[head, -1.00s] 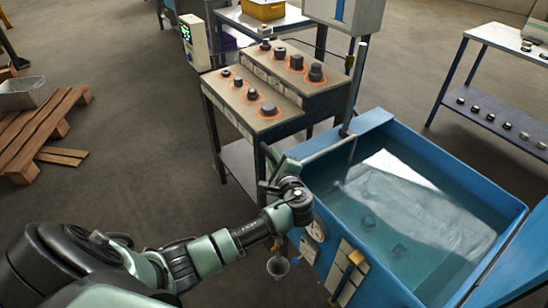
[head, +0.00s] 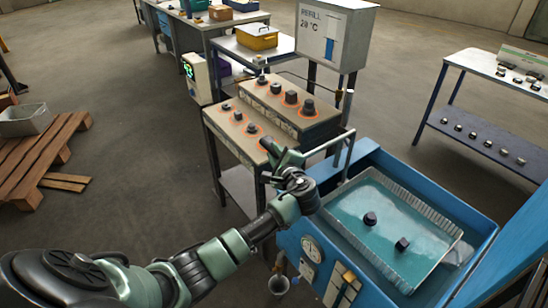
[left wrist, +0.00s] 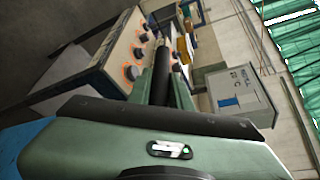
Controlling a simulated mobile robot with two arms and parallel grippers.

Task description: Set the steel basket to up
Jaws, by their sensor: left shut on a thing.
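The steel basket (head: 437,262), a grey metal tray with ribbed walls, is in the blue tank (head: 487,222). Its rim shows above the blue-green water, and two dark parts (head: 402,244) lie in it. A grey bent bar (head: 325,145) runs from the basket's post toward my left gripper (head: 283,156). My left gripper is shut on the bar's end, beside the tank's far left corner. In the left wrist view a dark, rod-like grip (left wrist: 163,72) stands between its fingers. The fingers hide part of it. My right gripper is not in view.
A bench (head: 240,150) with several knob-like parts in orange rings stands close behind the gripper. A grey display box (head: 335,35) stands behind it. A gauge (head: 311,248) is on the tank's front.

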